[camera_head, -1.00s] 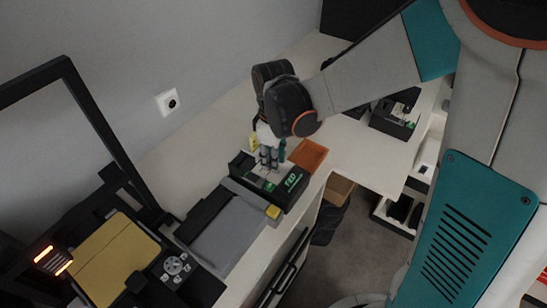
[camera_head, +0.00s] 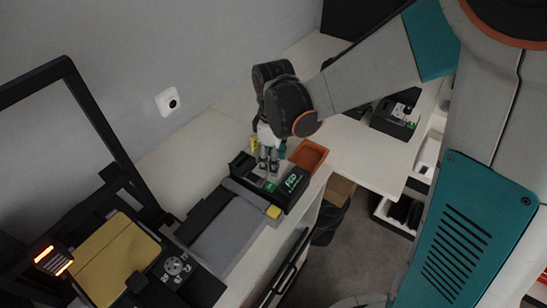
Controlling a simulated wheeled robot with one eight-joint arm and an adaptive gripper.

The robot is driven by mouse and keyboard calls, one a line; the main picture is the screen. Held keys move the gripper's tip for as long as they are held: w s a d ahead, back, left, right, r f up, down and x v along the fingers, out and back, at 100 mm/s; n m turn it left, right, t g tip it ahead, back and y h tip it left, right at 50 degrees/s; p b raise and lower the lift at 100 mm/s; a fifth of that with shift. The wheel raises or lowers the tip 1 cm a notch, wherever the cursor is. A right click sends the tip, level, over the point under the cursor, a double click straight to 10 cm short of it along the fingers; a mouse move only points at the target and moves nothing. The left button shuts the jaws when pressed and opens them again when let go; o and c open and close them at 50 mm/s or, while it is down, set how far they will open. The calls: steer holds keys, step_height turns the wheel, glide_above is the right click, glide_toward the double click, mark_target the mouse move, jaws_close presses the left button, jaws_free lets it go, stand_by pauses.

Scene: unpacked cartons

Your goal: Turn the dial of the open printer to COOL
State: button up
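A black open-frame machine, which looks like the open printer (camera_head: 99,127), stands at the left with a yellow plate (camera_head: 115,258) and a glowing orange part (camera_head: 53,260). A round pale dial (camera_head: 174,266) with several small marks around it sits on its black front right part. Its labels are too small to read. My gripper (camera_head: 268,168) points down over a black box with a green-lit display (camera_head: 291,181), well away from that dial. Its fingers reach down to the box top. Whether they touch or hold anything there I cannot tell.
A grey slab (camera_head: 232,238) lies between the machine and the black box. An orange tray (camera_head: 308,154) and a small yellow item (camera_head: 254,142) are near my gripper. Another black device (camera_head: 396,118) stands at the right. The bench top (camera_head: 205,140) is clear along the wall.

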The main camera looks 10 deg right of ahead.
step_height(320, 180, up, 12)
steer(key=shift+s, duration=0.15)
stand_by(0.5)
steer(key=s+d+r+m+t, duration=0.2)
steer(key=s+d+m+t, duration=0.5)
steer(key=s+d+m, duration=0.3)
steer(key=shift+s+d+m, duration=0.15)
steer(key=shift+s+m, duration=0.95)
steer(key=shift+s, duration=0.55)
steer(key=shift+c, duration=1.3)
